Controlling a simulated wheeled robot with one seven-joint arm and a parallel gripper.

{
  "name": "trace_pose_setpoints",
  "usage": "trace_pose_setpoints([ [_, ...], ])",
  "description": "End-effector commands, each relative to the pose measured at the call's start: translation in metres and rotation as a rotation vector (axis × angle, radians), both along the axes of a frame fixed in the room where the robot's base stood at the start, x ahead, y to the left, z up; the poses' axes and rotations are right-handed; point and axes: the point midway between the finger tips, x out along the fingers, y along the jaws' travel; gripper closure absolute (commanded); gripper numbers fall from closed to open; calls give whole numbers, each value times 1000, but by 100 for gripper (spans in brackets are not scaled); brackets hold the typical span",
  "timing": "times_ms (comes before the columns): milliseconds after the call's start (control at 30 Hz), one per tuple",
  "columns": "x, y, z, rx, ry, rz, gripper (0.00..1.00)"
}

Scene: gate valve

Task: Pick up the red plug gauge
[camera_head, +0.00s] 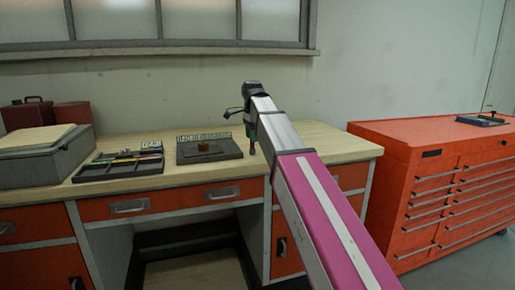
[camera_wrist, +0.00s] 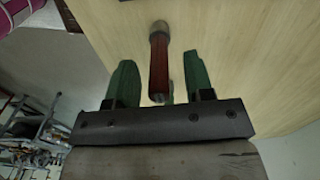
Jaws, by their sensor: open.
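The red plug gauge (camera_wrist: 158,65) shows in the wrist view as a red cylinder with a silvery far end and a dark near end. It lies in line with the gap between the green fingers of my gripper (camera_wrist: 160,68), which are apart on either side of it. I see a gap on both sides, so they do not grip it. In the head view my gripper (camera_head: 251,130) points down over the right part of the workbench, with a small reddish tip (camera_head: 251,151) just below it. I cannot tell how far the gauge reaches between the fingers.
The wooden workbench (camera_head: 315,148) has clear top to the right of my gripper. To the left are a dark plate with a brass-coloured piece (camera_head: 203,147), a black tool tray (camera_head: 118,167) and a grey box (camera_head: 40,160). A red drawer cabinet (camera_head: 430,150) stands right.

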Motion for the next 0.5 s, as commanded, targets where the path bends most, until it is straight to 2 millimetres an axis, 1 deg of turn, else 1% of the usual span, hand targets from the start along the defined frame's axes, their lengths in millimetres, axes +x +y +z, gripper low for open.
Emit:
trace_pose_setpoints([
  [33,-8,3,-8,0,1,1,52],
  [100,-11,5,-12,0,1,1,52],
  [300,-10,6,-12,0,0,-1,52],
  [333,-10,6,-12,0,0,-1,55],
  [367,-10,6,-12,0,0,-1,65],
  [400,-10,6,-12,0,0,-1,78],
  [467,-10,6,-12,0,0,-1,98],
  [500,-10,6,-12,0,0,-1,100],
])
